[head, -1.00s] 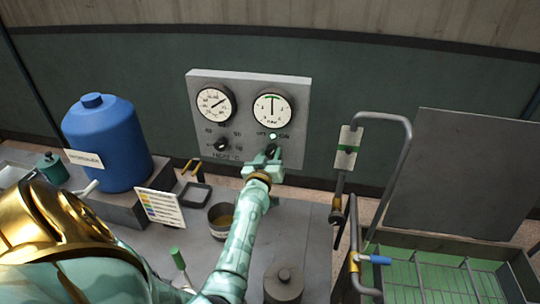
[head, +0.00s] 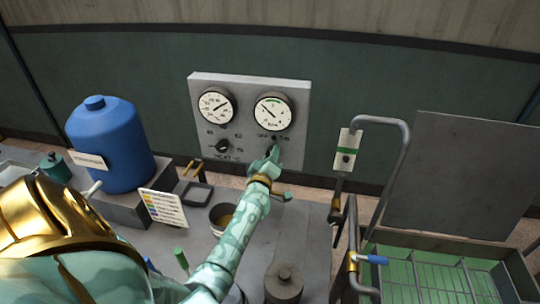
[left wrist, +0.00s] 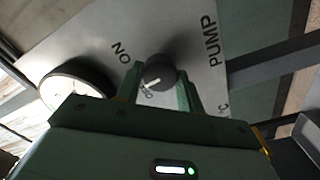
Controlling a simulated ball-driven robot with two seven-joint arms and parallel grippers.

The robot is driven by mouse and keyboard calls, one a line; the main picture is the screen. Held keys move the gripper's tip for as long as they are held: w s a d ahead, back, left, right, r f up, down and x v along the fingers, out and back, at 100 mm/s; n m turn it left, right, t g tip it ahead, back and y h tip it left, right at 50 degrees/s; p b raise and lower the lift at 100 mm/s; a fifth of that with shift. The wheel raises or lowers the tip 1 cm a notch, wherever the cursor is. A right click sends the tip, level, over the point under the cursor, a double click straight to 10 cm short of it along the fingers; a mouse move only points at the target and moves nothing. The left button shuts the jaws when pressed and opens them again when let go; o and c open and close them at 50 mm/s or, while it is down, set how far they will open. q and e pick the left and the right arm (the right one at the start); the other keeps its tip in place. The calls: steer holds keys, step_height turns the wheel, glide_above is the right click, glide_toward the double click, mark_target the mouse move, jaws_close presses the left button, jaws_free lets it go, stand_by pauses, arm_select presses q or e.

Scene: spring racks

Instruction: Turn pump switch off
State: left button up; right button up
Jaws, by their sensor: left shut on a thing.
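The grey control panel (head: 240,90) stands at the back centre with two round gauges. The pump switch, a dark round knob with a pale pointer line, shows in the left wrist view (left wrist: 160,73) near the lettering PUMP, ON and OFF. Its pointer line lies towards the OFF lettering. My left gripper (head: 272,155) reaches the lower right of the panel. In the left wrist view its two fingers (left wrist: 160,88) are on either side of the knob, shut on it. In the head view the gripper hides the knob. The small lamp (head: 274,137) above it looks dark.
The heat knob (head: 222,146) is on the panel's left. A blue barrel (head: 107,145), a label card (head: 163,208), a cup (head: 222,217) and a lidded pot (head: 284,282) stand on the bench. A bent pipe (head: 400,180) and a wire-rack basin (head: 450,270) are at the right.

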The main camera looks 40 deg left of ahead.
arm_select(q)
steer(key=shift+n, duration=2.2)
steer(key=o, duration=1)
steer(key=shift+w, duration=0.1)
steer(key=shift+p, duration=0.3)
steer(key=p+v, duration=0.5)
steer(key=v, duration=1.1)
steer(key=shift+d+f, duration=0.1)
steer(key=shift+f, duration=0.05)
